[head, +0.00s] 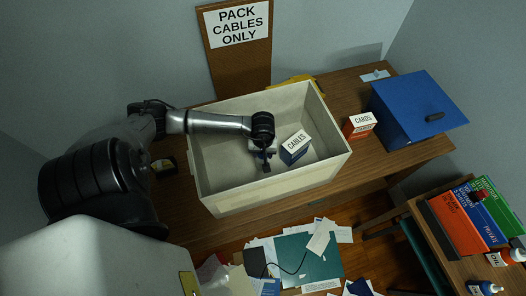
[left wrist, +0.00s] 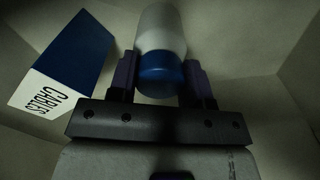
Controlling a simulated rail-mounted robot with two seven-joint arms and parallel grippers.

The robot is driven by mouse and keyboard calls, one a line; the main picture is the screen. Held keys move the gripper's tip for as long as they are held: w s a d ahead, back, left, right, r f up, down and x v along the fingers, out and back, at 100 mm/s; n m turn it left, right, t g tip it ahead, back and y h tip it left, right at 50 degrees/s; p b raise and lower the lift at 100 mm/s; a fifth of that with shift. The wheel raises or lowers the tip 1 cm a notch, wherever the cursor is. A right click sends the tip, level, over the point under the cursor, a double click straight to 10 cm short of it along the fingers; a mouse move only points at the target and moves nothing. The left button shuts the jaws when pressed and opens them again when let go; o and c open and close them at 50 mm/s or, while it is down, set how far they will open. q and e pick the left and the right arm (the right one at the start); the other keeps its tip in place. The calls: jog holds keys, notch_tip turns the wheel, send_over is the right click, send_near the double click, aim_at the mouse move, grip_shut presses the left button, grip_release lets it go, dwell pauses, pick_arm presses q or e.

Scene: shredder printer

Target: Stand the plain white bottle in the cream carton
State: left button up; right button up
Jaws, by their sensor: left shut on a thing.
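The cream carton (head: 300,182) stands open on the wooden desk in the head view. My left gripper (head: 265,160) reaches down inside it, left of a blue and white CABLES box (head: 295,147). In the left wrist view, my left gripper (left wrist: 160,85) is shut on the plain white bottle (left wrist: 163,30), with its blue cap (left wrist: 160,72) between the fingers. The bottle's body points away from the gripper. Its base is hidden, so I cannot tell whether it touches the carton floor. In the head view the gripper mostly hides the bottle. My right gripper is not in view.
The CABLES box (left wrist: 65,65) lies close to the left finger in the wrist view. A CARDS box (head: 359,126) and a blue lidded bin (head: 415,108) stand right of the carton. A PACK CABLES ONLY sign (head: 237,25) stands behind. Papers (head: 300,255) lie below.

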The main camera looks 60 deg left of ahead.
pick_arm(q)
jog(key=o, duration=1.2)
jog(key=shift+f, duration=0.1)
jog(key=shift+o, duration=0.2)
notch_tip(320, 180, up, 12)
jog(key=shift+p, duration=0.4)
